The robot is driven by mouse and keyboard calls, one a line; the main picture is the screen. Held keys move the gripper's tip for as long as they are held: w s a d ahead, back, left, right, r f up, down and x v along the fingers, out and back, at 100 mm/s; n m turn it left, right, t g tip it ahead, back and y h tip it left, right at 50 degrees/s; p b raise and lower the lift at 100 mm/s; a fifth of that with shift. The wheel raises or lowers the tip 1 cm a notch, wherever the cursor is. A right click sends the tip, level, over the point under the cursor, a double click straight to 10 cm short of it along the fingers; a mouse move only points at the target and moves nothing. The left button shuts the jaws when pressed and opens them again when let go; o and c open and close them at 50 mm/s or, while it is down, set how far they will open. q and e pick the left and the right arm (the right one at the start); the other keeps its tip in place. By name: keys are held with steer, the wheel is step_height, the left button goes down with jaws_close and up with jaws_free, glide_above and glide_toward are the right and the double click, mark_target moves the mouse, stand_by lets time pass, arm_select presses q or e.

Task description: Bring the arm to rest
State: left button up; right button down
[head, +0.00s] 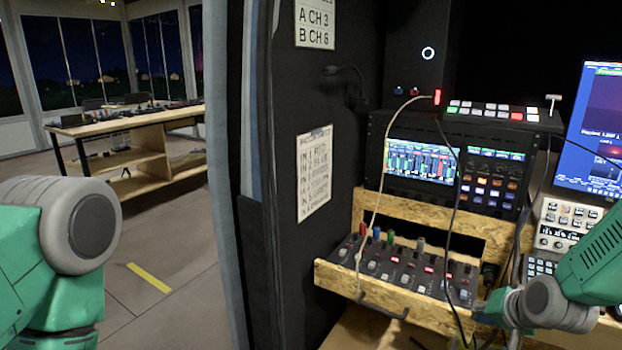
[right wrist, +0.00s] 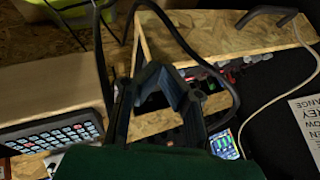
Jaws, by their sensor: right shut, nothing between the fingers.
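My right arm (head: 545,302) comes in from the right in the head view, low in front of the wooden equipment rack. My right gripper (right wrist: 160,78) shows best in the right wrist view, where its dark fingers are shut with nothing between them. It is close to the rack's wooden shelf, and I cannot tell whether it touches the cables there. In the head view its fingers are hard to make out among dark cables at the bottom edge. My left arm (head: 60,240) shows at the left edge; its gripper is out of view.
A mixer with knobs (head: 405,270) sits in the wooden shelf (head: 335,282), below a console with a lit screen (head: 422,160). Loose cables hang in front. A monitor (head: 592,130) stands at right. Left of the dark van wall is open floor (head: 175,255) and a wooden table (head: 150,120).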

steer(key=s+a+f+n+g, duration=0.2)
steer(key=s+a+f, duration=0.1)
steer(key=s+f, duration=0.55)
steer(key=s+a+f+n+g, duration=0.25)
steer(key=s+f, duration=0.25)
steer(key=s, duration=0.6)
steer(key=s+a+f+n+g, duration=0.1)
steer(key=s+f+n+g, duration=0.2)
steer(key=s, duration=1.3)
steer(key=shift+s+a+h, duration=0.2)
steer(key=shift+s+h, duration=0.05)
steer(key=shift+h, duration=0.05)
steer(key=shift+d, duration=0.1)
